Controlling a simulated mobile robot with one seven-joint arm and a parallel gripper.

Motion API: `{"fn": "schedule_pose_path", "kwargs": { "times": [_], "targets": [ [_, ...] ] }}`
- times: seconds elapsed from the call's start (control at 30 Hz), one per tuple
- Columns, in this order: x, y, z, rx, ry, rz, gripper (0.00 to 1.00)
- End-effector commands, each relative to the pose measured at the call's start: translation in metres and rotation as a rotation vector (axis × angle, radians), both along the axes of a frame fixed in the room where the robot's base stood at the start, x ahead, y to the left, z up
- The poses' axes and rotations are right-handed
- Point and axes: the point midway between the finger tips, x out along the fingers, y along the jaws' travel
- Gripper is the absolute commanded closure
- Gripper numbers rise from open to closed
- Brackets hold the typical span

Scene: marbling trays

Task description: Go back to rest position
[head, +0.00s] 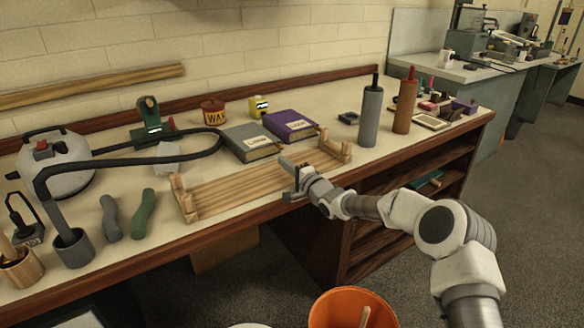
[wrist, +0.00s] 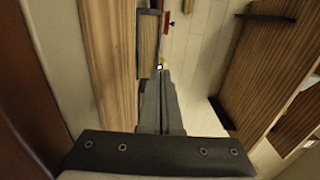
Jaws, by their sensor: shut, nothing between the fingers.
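My gripper (head: 287,163) is shut and empty. In the head view it hangs over the right part of a wooden rack (head: 240,185) near the bench's front edge, with my arm reaching in from the right. I cannot tell whether it touches the rack. In the wrist view, my closed fingers (wrist: 162,75) point away from the camera, with wooden surfaces on both sides and the pale wall beyond.
A grey book (head: 250,143) and a purple book (head: 290,126) lie behind the rack. A grey roller (head: 371,115) and a brown roller (head: 405,103) stand to the right. An orange bucket (head: 330,308) is on the floor in front. Tools crowd the bench's left end.

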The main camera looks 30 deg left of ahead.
Motion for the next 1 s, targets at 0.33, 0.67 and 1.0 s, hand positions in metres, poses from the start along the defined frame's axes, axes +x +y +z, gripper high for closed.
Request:
{"fn": "schedule_pose_path", "kwargs": {
  "times": [0.33,0.67,1.0],
  "targets": [
    [-0.014,-0.03,0.001,0.0,0.0,-0.001,1.0],
    [-0.017,-0.035,0.003,-0.008,-0.006,-0.002,1.0],
    [-0.009,-0.087,0.048,-0.344,-0.177,-0.063,1.0]
  ]
}}
